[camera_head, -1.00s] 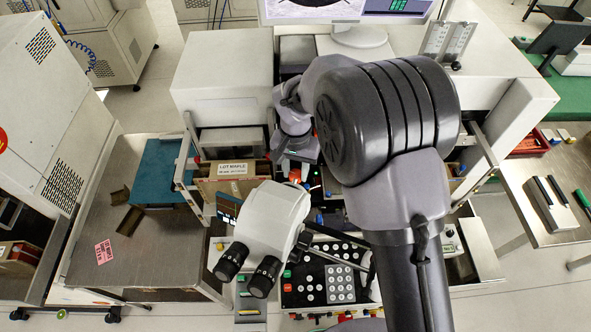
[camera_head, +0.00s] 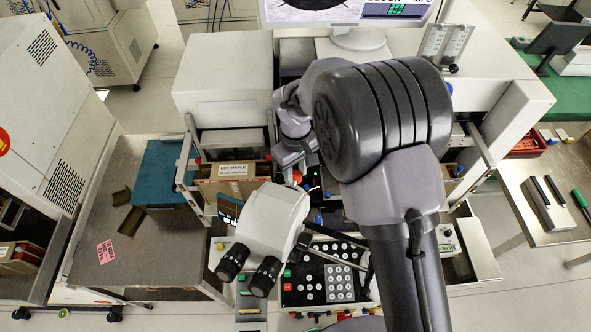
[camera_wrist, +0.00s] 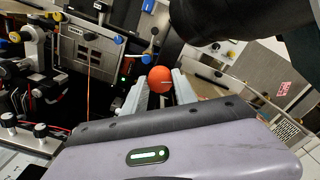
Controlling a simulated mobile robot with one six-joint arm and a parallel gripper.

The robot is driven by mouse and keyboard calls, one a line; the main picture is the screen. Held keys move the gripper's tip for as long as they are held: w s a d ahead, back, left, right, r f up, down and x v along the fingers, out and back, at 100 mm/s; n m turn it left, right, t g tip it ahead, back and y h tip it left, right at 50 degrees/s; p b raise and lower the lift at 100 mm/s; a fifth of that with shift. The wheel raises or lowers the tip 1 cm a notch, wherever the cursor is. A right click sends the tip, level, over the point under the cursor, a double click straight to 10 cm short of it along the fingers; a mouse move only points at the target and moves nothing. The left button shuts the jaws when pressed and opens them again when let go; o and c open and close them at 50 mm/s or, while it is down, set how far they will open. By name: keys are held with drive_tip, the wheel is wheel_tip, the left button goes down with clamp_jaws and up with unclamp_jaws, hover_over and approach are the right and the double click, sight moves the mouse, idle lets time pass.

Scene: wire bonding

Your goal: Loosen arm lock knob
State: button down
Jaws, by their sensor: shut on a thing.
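The arm lock knob looks to be the orange-red ball (camera_wrist: 160,79) in the wrist view, between the grey fingers of my gripper (camera_wrist: 159,88). My gripper is shut on it. In the head view the knob (camera_head: 297,176) is a small orange spot below the end of my arm, and my gripper (camera_head: 296,168) is small and partly hidden there. What the knob is fixed to is mostly hidden behind the fingers.
The white microscope head (camera_head: 272,212) with black eyepieces stands close in front. A button panel (camera_head: 325,275) lies below it. A cardboard bin (camera_head: 232,186) labelled LOT MAPLE is to the left. Blue and yellow knobs and a dark barrel (camera_wrist: 225,22) crowd the wrist view.

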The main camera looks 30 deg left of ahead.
sight(295, 175)
drive_tip(key=shift+n+p, duration=0.4)
drive_tip(key=shift+n, duration=1.8)
drive_tip(key=c, duration=1)
unclamp_jaws()
drive_tip(key=shift+o, duration=0.2)
wheel_tip(295, 175, up, 17)
drive_tip(key=p, duration=0.1)
drive_tip(key=shift+r+p, duration=0.2)
drive_tip(key=shift+p, duration=0.2)
